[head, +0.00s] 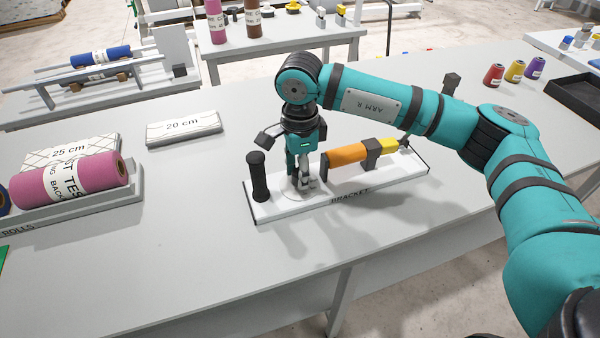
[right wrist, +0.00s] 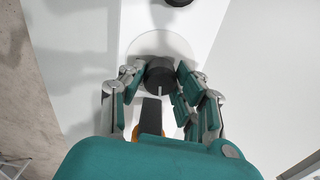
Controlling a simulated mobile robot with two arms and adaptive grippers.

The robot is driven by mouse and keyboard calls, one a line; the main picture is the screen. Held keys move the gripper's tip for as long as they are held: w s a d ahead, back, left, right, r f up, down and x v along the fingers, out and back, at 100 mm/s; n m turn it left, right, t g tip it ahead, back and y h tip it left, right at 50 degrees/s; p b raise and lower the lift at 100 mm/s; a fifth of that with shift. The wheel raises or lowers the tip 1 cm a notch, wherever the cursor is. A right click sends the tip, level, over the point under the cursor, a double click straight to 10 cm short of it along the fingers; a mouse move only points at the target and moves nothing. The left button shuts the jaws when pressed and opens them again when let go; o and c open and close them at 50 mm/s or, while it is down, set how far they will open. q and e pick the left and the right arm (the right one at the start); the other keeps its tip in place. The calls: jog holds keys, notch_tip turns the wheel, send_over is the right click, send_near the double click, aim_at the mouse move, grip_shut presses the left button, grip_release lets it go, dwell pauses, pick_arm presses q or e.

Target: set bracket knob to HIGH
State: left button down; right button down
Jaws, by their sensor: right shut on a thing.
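The bracket (head: 385,185) is a white plate with a "BRACKET" label on the table. It carries a black upright post at its left and an orange and yellow cylinder (head: 346,156) at its right. The knob (right wrist: 160,72) is dark and round with a white pointer line, seen on a pale disc in the right wrist view; its line points toward the bottom of that picture. My right gripper (head: 306,184) points down over the plate, and in the right wrist view its fingers are shut on the knob from both sides. In the head view the fingers hide the knob. No HIGH mark is readable.
Left on the table are a roll holder with a pink roll (head: 72,184) and a "20 cm" block (head: 183,128). Thread spools (head: 515,71) and a black tray (head: 580,97) stand at the back right. The table's front left is mostly clear.

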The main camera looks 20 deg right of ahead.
dwell(0.3)
jog(key=c, duration=0.9)
grip_release()
jog(key=shift+c, duration=0.2)
jog(key=shift+r, duration=0.15)
notch_tip(320, 180, up, 12)
